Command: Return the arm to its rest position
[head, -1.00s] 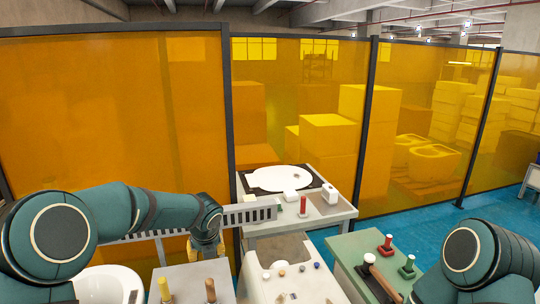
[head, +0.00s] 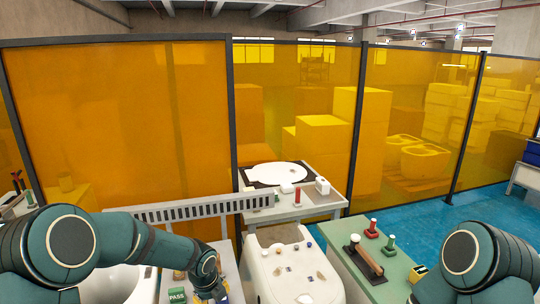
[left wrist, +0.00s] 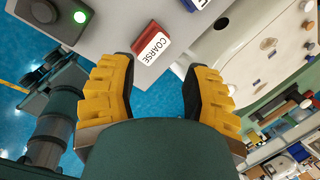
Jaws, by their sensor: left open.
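My left arm reaches in from the left in the head view, elbow bent, with the left gripper (head: 212,295) low over the small grey table. In the left wrist view the left gripper (left wrist: 160,72) has its two yellow fingers spread apart with nothing held between them. A red-and-white block marked COARSE (left wrist: 151,43) sits on the grey table top just beyond the fingertips, apart from them. My right arm shows at the right of the head view; its gripper is out of sight.
A green block marked PASS (head: 177,294) is on the grey table. The green table (head: 385,255) holds stamps and a brown-handled tool (head: 365,262). A grey slotted rail (head: 200,210) runs behind.

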